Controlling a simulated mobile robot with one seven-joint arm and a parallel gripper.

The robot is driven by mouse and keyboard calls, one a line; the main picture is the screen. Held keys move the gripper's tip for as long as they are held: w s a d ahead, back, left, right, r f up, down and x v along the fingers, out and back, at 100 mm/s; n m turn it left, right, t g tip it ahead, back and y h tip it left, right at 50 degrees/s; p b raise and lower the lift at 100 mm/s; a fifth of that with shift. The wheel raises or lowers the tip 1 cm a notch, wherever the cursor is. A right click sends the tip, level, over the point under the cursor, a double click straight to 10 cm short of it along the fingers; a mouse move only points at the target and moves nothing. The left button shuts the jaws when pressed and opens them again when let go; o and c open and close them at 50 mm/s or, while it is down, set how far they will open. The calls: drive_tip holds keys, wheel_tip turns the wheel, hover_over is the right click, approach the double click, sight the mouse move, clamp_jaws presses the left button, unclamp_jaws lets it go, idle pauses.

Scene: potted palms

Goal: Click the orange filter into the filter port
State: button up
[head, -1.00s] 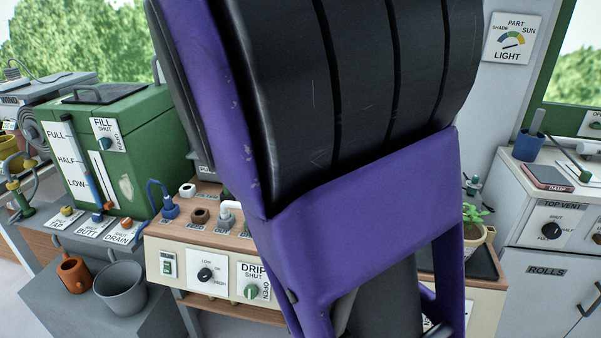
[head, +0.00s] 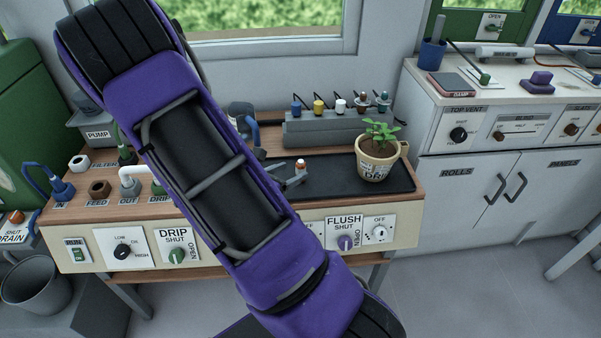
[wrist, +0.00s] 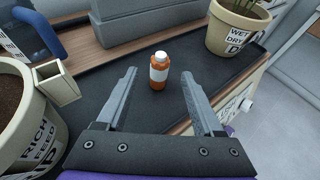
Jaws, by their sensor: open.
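A small orange cylinder (wrist: 158,72) with a white band and a pale top stands upright on the black mat; it looks like the orange filter. It also shows in the head view (head: 300,168). My gripper (wrist: 158,76) is open, its fingers on either side of the cylinder and slightly short of it, with nothing held. In the head view my gripper (head: 288,178) is low over the mat, close by the cylinder. The filter port seems to be the white ring (head: 78,163) beside the partly hidden FILTER label, at the bench's left.
A plant pot (head: 376,165) stands right of the cylinder. A grey rack (head: 335,133) with several colored vials is behind. Another pot (wrist: 22,125) is close at left in the wrist view. Pipe fittings (head: 130,182) crowd the bench's left. My arm hides the middle.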

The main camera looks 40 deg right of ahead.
drive_tip(key=x, duration=0.5)
drive_tip(key=b+x, duration=0.1)
drive_tip(key=x, duration=0.2)
drive_tip(key=shift+w+d+r, duration=0.15)
drive_tip(key=shift+w+d, duration=0.05)
drive_tip(key=shift+d, duration=0.2)
clamp_jaws()
